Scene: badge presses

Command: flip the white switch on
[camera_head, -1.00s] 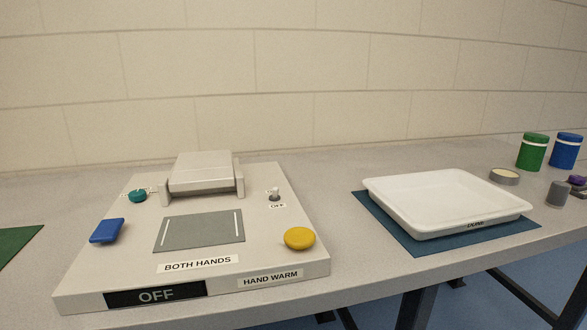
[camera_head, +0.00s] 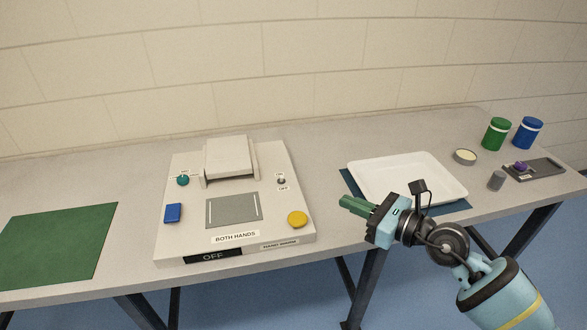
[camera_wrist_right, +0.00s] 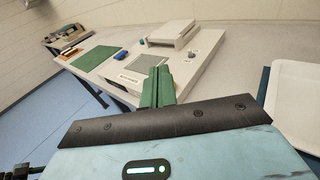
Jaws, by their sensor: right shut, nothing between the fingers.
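The white switch (camera_head: 281,181) is a small toggle on the right of the pale badge press (camera_head: 290,219), between small labels, the lower one reading OFF. It is too small here to tell which way the lever leans. In the right wrist view the press (camera_wrist_right: 203,65) lies beyond the fingers. The press's front display (camera_head: 213,256) reads OFF. My right gripper (camera_head: 345,202) has green fingers, shut and empty, right of the press and apart from it, in front of the white tray. The fingers also show in the wrist view (camera_wrist_right: 160,72). My left gripper is not in view.
The press also carries a yellow button (camera_head: 297,219), a blue button (camera_head: 173,213), a teal knob (camera_head: 183,181) and a raised lid (camera_head: 230,155). A white tray (camera_head: 440,198) stands to the right, a green mat (camera_head: 55,245) lies left. Jars (camera_head: 496,134) stand far right.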

